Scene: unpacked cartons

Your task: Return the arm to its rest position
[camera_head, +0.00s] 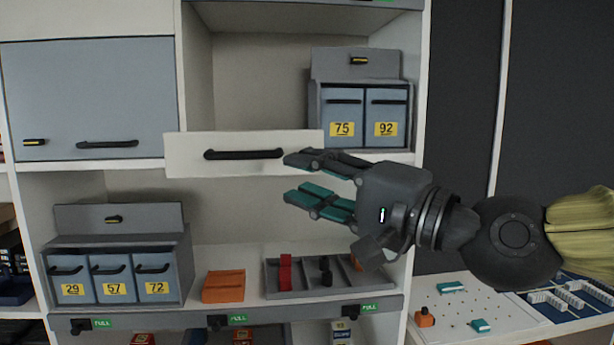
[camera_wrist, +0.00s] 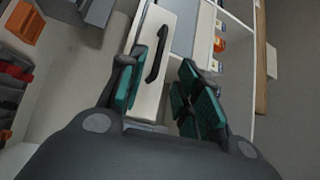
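My gripper (camera_head: 298,177) reaches in from the right in the head view, its teal-padded fingers spread apart with nothing between them. Its upper fingertip overlaps the right end of a white panel (camera_head: 185,155) with a black handle (camera_head: 243,154); I cannot tell whether they touch. In the wrist view my gripper (camera_wrist: 160,88) is also open. The white panel (camera_wrist: 150,100) and its handle (camera_wrist: 158,54) appear beyond and between the fingers. My arm extends to the right, bent, in front of the shelf's right upright.
A grey drawer box (camera_head: 360,65) marked 75 and 92 stands above; another (camera_head: 118,217) marked 29, 57, 72 is lower left. An orange box (camera_head: 223,286) and a grey divided tray (camera_head: 305,292) sit on the lower shelf. A white pegboard table (camera_head: 470,310) lies below my arm.

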